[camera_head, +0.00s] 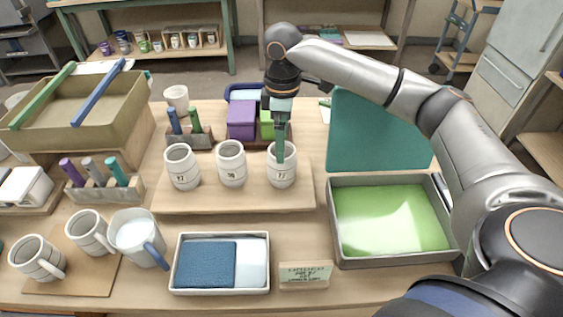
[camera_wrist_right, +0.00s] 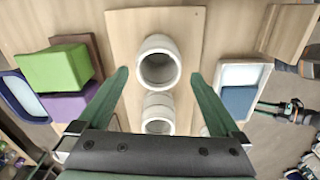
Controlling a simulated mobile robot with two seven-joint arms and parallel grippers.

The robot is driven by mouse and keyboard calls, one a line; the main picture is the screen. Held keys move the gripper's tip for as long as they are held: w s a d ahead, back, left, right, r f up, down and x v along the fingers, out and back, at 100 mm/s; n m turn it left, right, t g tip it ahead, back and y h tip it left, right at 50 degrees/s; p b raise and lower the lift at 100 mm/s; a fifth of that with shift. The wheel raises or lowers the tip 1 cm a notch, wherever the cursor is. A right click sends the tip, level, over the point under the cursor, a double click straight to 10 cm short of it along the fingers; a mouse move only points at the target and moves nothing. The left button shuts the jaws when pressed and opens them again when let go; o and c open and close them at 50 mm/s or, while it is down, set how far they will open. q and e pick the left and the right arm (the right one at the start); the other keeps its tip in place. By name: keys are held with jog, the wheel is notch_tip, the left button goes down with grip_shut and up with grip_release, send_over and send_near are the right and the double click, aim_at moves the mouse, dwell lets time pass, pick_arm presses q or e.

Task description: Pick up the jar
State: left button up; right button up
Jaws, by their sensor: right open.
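Three white jars with numbered labels stand upright in a row on a wooden board (camera_head: 235,201): the left jar (camera_head: 182,168), the middle jar (camera_head: 231,165) and the right jar (camera_head: 281,172). My right gripper (camera_head: 281,152) points down at the right jar, its green fingers overlapping the jar's rim in the head view. In the right wrist view the gripper (camera_wrist_right: 166,82) is open, with the round mouth of a jar (camera_wrist_right: 159,62) ahead between the fingers. Another jar lines up behind it. A dark part with green tips (camera_wrist_right: 270,106) may be my left gripper; its state is unclear.
Purple (camera_head: 241,119) and green boxes stand close behind the right jar. A tray with a green pad (camera_head: 336,228) lies to the right, with a teal lid (camera_head: 377,134) upright behind. A white tray with blue cloth (camera_head: 221,291) and mugs (camera_head: 139,235) are in front.

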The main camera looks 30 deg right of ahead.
aim_at(282, 167)
notch_tip(282, 167, down, 10)
dwell(0.5)
jog(key=shift+w+r, duration=0.1)
jog(key=c, duration=1.4)
